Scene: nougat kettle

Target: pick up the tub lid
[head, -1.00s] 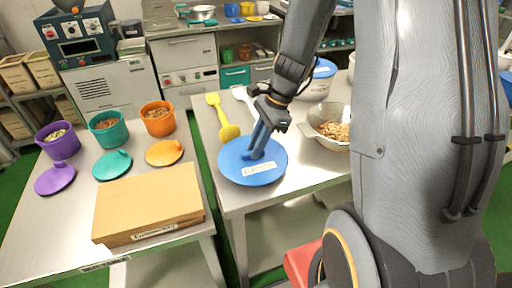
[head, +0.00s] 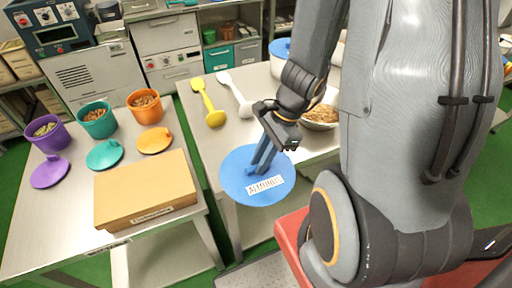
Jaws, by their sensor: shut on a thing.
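The tub lid is a round blue disc (head: 236,180) with a white label that seems to read "ALMONDS". It is tilted toward me and appears held up at the near edge of the right-hand steel table (head: 228,140). My gripper (head: 260,162) reaches down from the upper right and is shut on the lid's blue handle, which is mostly hidden by the fingers. A white tub with a blue rim (head: 281,62) stands farther back, partly behind my arm.
A metal bowl of nuts (head: 320,118) stands right of my gripper. A yellow scoop (head: 209,104) and a white scoop (head: 238,98) lie behind the lid. The left table holds a cardboard box (head: 146,188), purple (head: 48,139), teal (head: 98,124) and orange (head: 146,109) tubs and their lids.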

